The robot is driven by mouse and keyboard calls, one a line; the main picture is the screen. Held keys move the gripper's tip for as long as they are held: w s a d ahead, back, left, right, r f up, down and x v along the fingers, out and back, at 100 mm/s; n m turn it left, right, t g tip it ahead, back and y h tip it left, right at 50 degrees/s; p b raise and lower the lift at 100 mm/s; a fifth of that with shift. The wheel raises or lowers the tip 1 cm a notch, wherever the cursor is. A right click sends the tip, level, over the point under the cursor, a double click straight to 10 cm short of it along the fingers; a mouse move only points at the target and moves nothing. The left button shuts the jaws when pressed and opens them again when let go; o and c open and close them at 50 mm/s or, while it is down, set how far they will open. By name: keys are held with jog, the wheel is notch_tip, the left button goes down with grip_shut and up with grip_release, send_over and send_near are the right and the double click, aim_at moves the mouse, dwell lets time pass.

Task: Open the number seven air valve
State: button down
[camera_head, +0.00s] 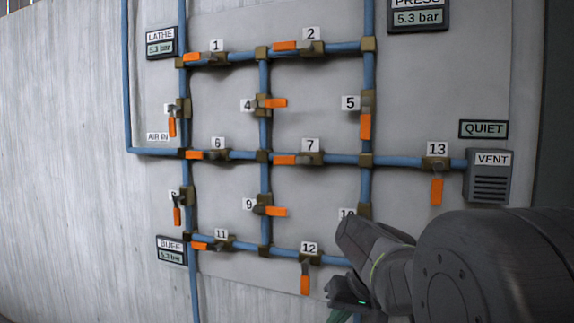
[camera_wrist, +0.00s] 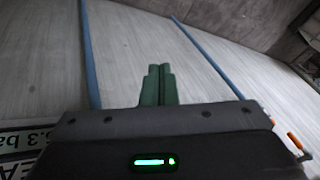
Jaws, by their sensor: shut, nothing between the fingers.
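The number seven valve (camera_head: 309,159) sits on the middle horizontal blue pipe in the head view, below its white "7" label. Its orange handle (camera_head: 285,160) points left, lying along the pipe. My gripper (camera_head: 340,316) is at the lower right of the head view, below and right of valve seven and clear of it. In the wrist view my gripper's green fingers (camera_wrist: 157,85) are together, with nothing between them. The wrist view does not show valve seven.
Other orange-handled valves surround it, among them six (camera_head: 215,155), five (camera_head: 367,115), twelve (camera_head: 307,260) and thirteen (camera_head: 436,165). My arm covers the area around valve ten (camera_head: 347,214). A vent box (camera_head: 490,177) is at right.

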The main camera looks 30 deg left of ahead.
aim_at(285, 160)
jog(key=w+d+n+t+h+p, duration=0.2)
jog(key=d+n+t+h+p, duration=0.15)
jog(key=d+n+h, duration=0.35)
jog(key=w+a+r+n+t+h+p, duration=0.1)
jog(key=w+r+n+t+h+p, duration=0.2)
jog(key=r+n+t+h+p, duration=0.5)
jog(key=s+a+r+n+t+y+p, duration=0.1)
jog(key=s+a+r+n+t+y, duration=0.35)
jog(key=a+r+n+y, duration=0.45)
jog(key=s+a+r+n+t+y+p, duration=0.1)
jog(key=s+a+r+n+t+y, duration=0.45)
jog(key=a, duration=0.55)
jog(key=w+a+r+n+g+p, duration=0.1)
jog(key=w+a+r, duration=0.1)
jog(key=w+r, duration=0.4)
jog(key=shift+w+a+n, duration=0.15)
jog(key=shift+w+n, duration=0.2)
jog(key=shift+w, duration=0.9)
